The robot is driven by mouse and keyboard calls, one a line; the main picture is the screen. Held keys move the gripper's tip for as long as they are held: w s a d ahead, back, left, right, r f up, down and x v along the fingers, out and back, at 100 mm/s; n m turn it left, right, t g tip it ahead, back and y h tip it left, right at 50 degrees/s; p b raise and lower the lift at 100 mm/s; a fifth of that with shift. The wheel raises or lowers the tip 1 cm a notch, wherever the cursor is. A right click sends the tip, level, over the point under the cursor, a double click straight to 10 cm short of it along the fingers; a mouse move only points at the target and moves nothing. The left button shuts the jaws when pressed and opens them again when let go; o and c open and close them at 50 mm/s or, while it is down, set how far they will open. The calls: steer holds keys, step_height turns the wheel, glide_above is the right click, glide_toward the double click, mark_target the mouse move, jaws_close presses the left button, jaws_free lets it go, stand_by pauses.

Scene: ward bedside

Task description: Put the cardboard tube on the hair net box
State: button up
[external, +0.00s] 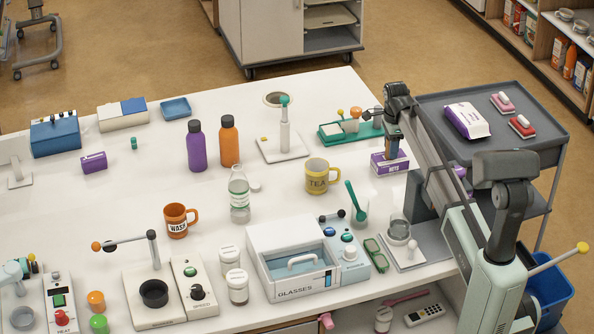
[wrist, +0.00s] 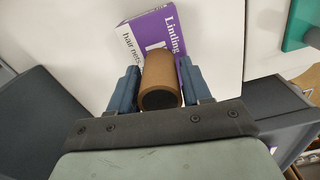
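The hair net box (external: 390,163) is purple and white and lies at the right edge of the white table. In the wrist view the box (wrist: 130,42), lettered "hair nets", shows beyond the fingers. The brown cardboard tube (wrist: 161,72) is between the two blue fingers of my gripper (wrist: 160,85), which look closed against its sides. One dark end of the tube faces the wrist camera. In the external view my gripper (external: 393,140) points down right over the box. The fingers mostly hide the tube there, and I cannot tell whether it touches the box top.
A dark cart (external: 540,118) stands to the right, past the table edge.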

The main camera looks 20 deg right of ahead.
steer(key=shift+o, duration=1.3)
step_height(320, 180, up, 12)
steer(key=shift+r, duration=0.15)
steer(key=shift+a, duration=0.1)
